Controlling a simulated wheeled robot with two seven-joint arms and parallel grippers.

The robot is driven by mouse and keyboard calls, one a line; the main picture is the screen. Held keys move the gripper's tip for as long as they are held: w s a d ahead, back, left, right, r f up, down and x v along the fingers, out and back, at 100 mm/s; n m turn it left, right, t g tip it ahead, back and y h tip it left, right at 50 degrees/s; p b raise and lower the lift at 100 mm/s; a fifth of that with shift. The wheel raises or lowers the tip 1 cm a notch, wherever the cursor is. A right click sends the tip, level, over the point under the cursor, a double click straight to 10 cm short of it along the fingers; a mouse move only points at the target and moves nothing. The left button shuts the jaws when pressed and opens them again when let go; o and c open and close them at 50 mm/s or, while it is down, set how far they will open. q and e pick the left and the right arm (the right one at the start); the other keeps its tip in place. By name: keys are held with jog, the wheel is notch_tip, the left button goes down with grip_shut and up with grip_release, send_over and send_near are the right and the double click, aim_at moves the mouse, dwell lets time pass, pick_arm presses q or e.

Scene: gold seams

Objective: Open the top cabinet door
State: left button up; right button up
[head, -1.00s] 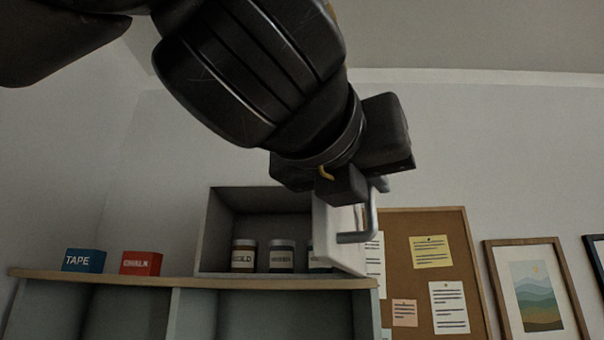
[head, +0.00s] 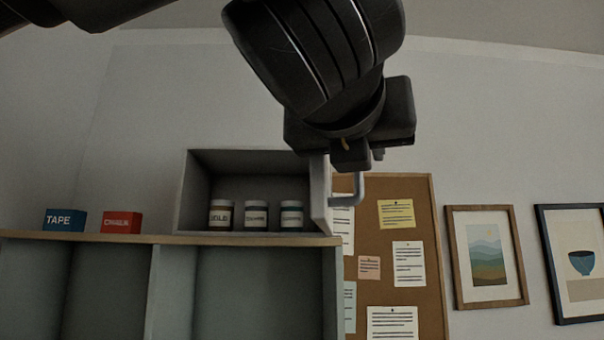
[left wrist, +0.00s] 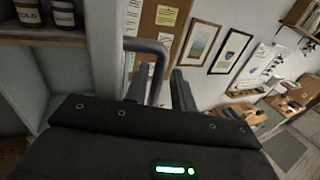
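The top cabinet (head: 190,190) is a grey box on the shelf unit, with its front open. Its pale door (head: 320,195) stands swung out at the cabinet's right side, seen nearly edge-on. A grey bar handle (head: 360,188) is on the door's outer face. My left gripper (head: 364,158) is at the upper part of the handle and appears shut on it. In the left wrist view, the handle (left wrist: 158,70) runs down between the dark fingers (left wrist: 160,92), with the door (left wrist: 104,50) to its left. The exact finger contact is hidden. My right gripper is not in view.
Several labelled jars (head: 256,216) stand inside the cabinet. A blue TAPE box (head: 64,220) and a red box (head: 122,222) sit on the shelf top (head: 160,239) to the left. A cork board (head: 380,275) and framed pictures (head: 487,257) hang on the wall at right.

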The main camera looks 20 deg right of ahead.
pick_arm(q)
jog(key=b+v, duration=0.6)
jog(key=v, duration=0.4)
jog(key=shift+s+a, duration=0.25)
jog(key=shift+a, duration=0.05)
jog(key=shift+f, duration=0.1)
dwell(0.3)
